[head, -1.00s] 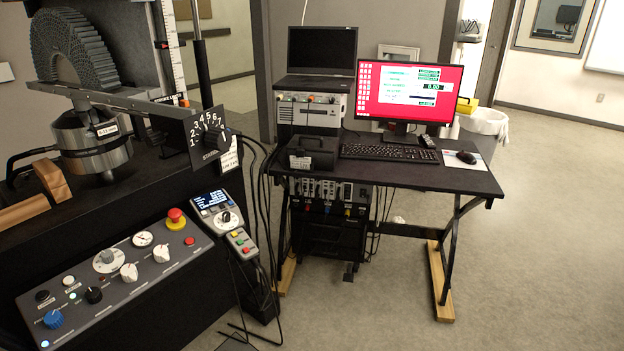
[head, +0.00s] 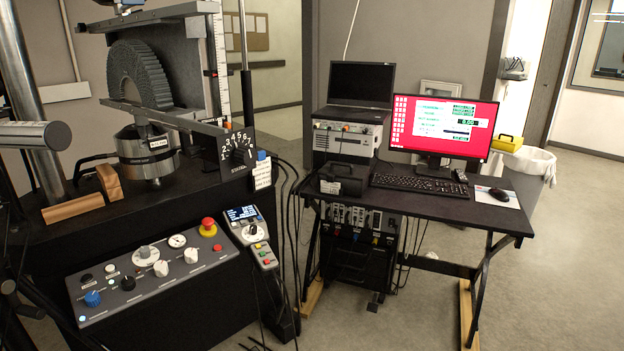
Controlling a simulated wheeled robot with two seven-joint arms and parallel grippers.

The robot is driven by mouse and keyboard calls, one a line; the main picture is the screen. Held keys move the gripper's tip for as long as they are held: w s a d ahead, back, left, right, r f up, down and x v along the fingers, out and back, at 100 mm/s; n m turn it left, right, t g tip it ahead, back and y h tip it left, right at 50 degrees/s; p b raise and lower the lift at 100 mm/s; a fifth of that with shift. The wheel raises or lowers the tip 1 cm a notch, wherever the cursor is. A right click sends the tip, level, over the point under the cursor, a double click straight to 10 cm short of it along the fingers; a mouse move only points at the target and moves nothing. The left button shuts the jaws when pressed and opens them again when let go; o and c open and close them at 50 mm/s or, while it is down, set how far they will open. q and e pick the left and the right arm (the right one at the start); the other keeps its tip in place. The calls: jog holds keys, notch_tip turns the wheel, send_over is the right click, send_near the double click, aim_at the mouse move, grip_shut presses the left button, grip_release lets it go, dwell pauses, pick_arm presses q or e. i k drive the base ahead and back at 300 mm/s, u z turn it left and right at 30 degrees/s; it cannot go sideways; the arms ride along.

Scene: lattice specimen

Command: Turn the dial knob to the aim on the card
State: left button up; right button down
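The black dial plate (head: 226,146) has white numbers in an arc and is fixed to the front of the grey testing machine. A dark dial knob (head: 241,157) sits at the plate's centre. Its exact setting is too small to read. A white card (head: 263,174) with small print hangs just right of the dial, with a blue piece at its top. The print is not legible. Neither of my grippers is in view, and nothing is touching the knob.
Below the dial are a sloped control panel (head: 150,275) with several knobs and a red stop button, and a handheld controller (head: 252,233). Black cables (head: 291,230) hang right of the card. A desk (head: 440,206) with a monitor (head: 440,126) stands further right.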

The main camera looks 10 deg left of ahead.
aim_at(252, 228)
jog(key=u, duration=0.1)
jog(key=i, duration=0.9)
jog(key=u, duration=0.75)
jog(key=k, duration=0.45)
jog(key=z, duration=1.15)
jog(key=i, duration=1.15)
jog(key=u, duration=0.1)
